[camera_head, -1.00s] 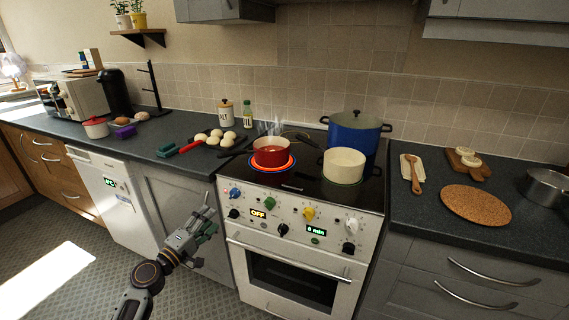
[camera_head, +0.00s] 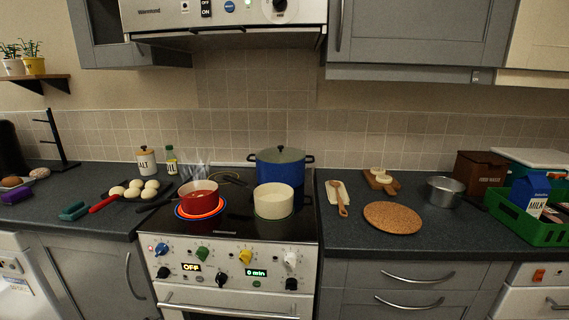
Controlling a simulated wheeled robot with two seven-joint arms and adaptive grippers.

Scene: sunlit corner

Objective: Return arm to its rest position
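Neither of my grippers nor my arms shows in the head view now. The stove (camera_head: 238,233) stands in the middle of the view. Steam rises around the red pot. The stove's front displays read "OFF" and "0 min".
Right counter: cork mat (camera_head: 392,217), wooden spoon (camera_head: 341,203), steel pot (camera_head: 444,192), green crate (camera_head: 528,226) with milk carton (camera_head: 529,195). A hood (camera_head: 220,17) hangs above.

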